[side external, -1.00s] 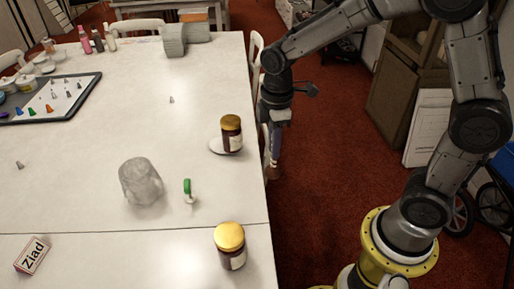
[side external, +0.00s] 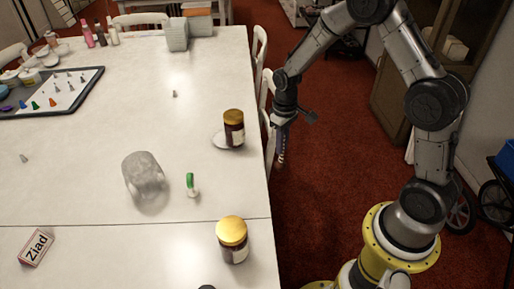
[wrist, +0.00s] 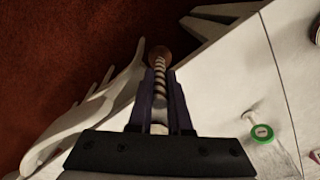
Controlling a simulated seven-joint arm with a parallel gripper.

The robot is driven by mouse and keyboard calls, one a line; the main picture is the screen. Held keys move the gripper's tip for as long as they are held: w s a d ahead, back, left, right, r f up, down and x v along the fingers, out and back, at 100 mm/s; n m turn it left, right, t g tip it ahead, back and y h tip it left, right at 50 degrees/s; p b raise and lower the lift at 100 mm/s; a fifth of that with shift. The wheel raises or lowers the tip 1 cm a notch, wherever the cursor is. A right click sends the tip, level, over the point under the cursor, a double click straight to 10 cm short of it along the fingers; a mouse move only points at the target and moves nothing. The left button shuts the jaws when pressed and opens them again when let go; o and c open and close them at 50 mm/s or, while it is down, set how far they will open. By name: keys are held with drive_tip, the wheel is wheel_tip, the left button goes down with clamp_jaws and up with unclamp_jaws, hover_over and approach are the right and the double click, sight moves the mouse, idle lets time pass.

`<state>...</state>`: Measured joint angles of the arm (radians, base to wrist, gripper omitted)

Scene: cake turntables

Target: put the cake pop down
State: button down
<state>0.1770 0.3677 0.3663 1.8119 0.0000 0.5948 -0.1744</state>
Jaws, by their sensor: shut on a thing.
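The cake pop has a brown ball (wrist: 159,54) and a striped stick (wrist: 160,80). In the wrist view my gripper (wrist: 160,100) is shut on the stick, with the ball beyond the fingertips. In the side view my gripper (side external: 281,122) hangs just off the right edge of the white table (side external: 90,150), pointing down. The cake pop (side external: 281,157) shows small and dim below it, over the red floor side. The fingers hide part of the stick.
White chairs (side external: 268,85) line the table edge. The table's middle is mostly clear.

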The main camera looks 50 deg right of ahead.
idle(0.8)
drive_tip(key=shift+s+n, duration=0.4)
drive_tip(key=shift+n, duration=0.2)
drive_tip(key=s+a+r+n, duration=0.5)
drive_tip(key=a+r+n, duration=0.5)
drive_tip(key=a+r, duration=0.1)
drive_tip(key=shift+a+r, duration=0.3)
drive_tip(key=shift+r, duration=0.5)
drive_tip(key=w+a+f, duration=0.1)
drive_tip(key=w+f, duration=1.1)
drive_tip(key=w, duration=0.2)
drive_tip(key=shift+a+f, duration=0.3)
drive_tip(key=shift+a, duration=0.1)
